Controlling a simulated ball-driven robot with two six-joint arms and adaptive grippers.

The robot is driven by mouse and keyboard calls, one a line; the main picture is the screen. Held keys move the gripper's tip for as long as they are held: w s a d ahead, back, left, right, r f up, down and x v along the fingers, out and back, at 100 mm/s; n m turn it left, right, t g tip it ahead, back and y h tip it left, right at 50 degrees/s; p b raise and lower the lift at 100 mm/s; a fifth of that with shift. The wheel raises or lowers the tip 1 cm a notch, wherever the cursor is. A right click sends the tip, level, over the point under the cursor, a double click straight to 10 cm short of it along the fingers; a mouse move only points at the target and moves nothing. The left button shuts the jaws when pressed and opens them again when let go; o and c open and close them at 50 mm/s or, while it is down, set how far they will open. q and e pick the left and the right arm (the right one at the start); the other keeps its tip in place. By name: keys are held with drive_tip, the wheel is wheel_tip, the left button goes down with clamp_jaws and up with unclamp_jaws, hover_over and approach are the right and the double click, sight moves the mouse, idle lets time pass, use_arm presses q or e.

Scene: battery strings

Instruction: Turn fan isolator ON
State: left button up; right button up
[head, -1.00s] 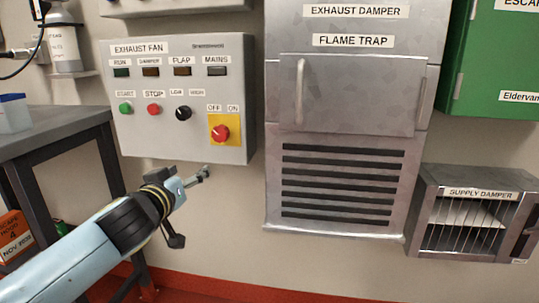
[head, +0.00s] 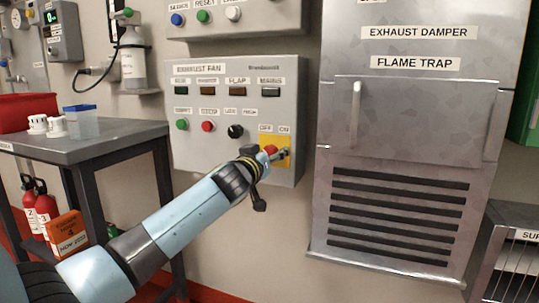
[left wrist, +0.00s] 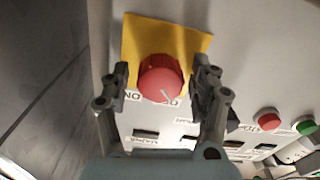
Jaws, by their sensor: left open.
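The fan isolator is a red rotary knob (left wrist: 160,78) on a yellow plate (left wrist: 200,42), at the lower right of the grey exhaust fan panel (head: 215,150). In the head view the knob (head: 270,150) is partly covered by my left gripper (head: 283,153). In the left wrist view my left gripper (left wrist: 160,85) is open, with one finger on each side of the knob. I cannot tell whether the fingers touch it. A white mark shows on the knob near its rim. My right gripper is not in view.
Green, red and black controls (head: 208,127) sit left of the isolator. The flame trap cabinet (head: 405,150) stands to the right of the panel. A grey table (head: 90,145) with white cups and a blue-lidded box is at the left.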

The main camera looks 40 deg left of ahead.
use_arm(q)
drive_tip(key=c, duration=1.2)
